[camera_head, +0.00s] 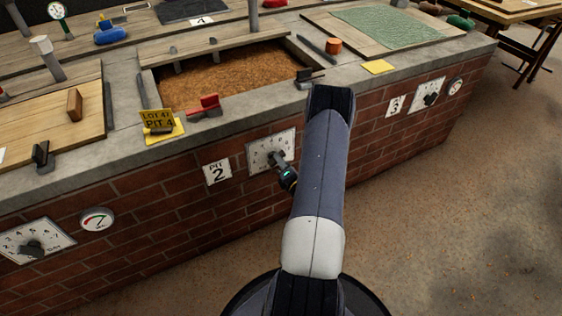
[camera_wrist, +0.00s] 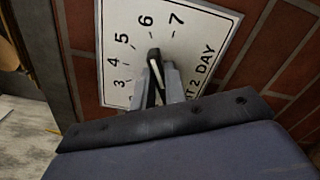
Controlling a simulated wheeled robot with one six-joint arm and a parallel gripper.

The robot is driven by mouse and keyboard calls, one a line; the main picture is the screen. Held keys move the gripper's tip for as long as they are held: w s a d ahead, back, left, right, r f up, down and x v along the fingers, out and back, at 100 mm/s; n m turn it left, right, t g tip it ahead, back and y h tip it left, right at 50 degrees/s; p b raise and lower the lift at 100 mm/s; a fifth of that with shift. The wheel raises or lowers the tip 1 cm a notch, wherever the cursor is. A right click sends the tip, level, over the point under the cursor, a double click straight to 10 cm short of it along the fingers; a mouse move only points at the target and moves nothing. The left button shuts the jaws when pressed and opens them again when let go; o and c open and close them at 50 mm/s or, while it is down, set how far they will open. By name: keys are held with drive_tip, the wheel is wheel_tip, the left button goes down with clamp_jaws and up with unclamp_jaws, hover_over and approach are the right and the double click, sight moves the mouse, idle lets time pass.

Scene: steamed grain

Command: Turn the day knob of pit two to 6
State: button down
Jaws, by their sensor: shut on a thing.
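The pit two day dial (camera_head: 258,154) is a white plate on the brick wall beside the "PIT 2" sign (camera_head: 217,172). In the wrist view the plate (camera_wrist: 205,45) shows the numbers 3 to 7 and part of the words "2 DAY". Its dark knob (camera_wrist: 154,55) has a pale line that points roughly toward the 6; the exact alignment is hard to tell. My gripper (camera_wrist: 164,84) is shut on the knob, with its grey fingers either side of it. In the head view my gripper (camera_head: 281,165) is small and partly covers the dial.
Similar dials sit at pit three (camera_head: 427,95) and at the lower left (camera_head: 36,240). A round gauge (camera_head: 97,219) is beside the left one.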

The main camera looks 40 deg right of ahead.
drive_tip(key=c, duration=1.4)
unclamp_jaws()
drive_tip(key=shift+c, duration=0.2)
drive_tip(key=p+v, duration=0.1)
drive_tip(key=v, duration=1)
drive_tip(key=shift+p, duration=0.35)
drive_tip(key=shift+w+d, duration=0.1)
drive_tip(key=shift+w, duration=0.05)
drive_tip(key=b+x, duration=0.1)
drive_tip(key=x, duration=0.9)
drive_tip(key=shift+w+b, duration=0.35)
